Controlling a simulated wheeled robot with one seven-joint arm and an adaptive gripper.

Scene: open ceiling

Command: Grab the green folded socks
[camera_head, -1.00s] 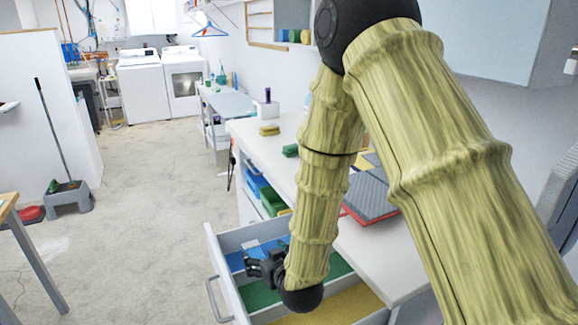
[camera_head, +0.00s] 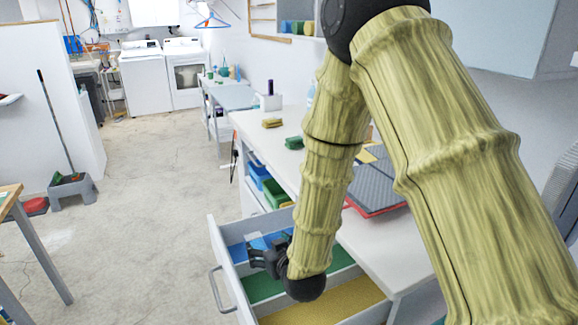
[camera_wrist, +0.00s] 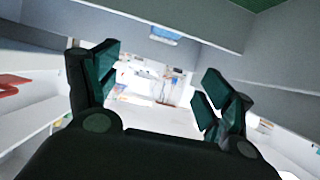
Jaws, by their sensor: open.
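A small dark-green folded bundle (camera_head: 294,142), which looks like the green folded socks, lies on the white counter (camera_head: 375,240) near its left edge, behind my arm in the head view. My gripper (camera_head: 255,257) is open and points left, at the open drawer (camera_head: 227,268), well in front of and below the bundle. In the wrist view its two fingers are spread apart (camera_wrist: 160,65) with nothing between them. I cannot make out the bundle in the wrist view.
The drawer has blue, green (camera_head: 262,288) and yellow (camera_head: 330,304) sections. A yellow folded bundle (camera_head: 272,123) lies beyond the green one. A grey and red flat item (camera_head: 375,190) lies on the counter beside my arm. The floor (camera_head: 150,200) left of the drawer is clear.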

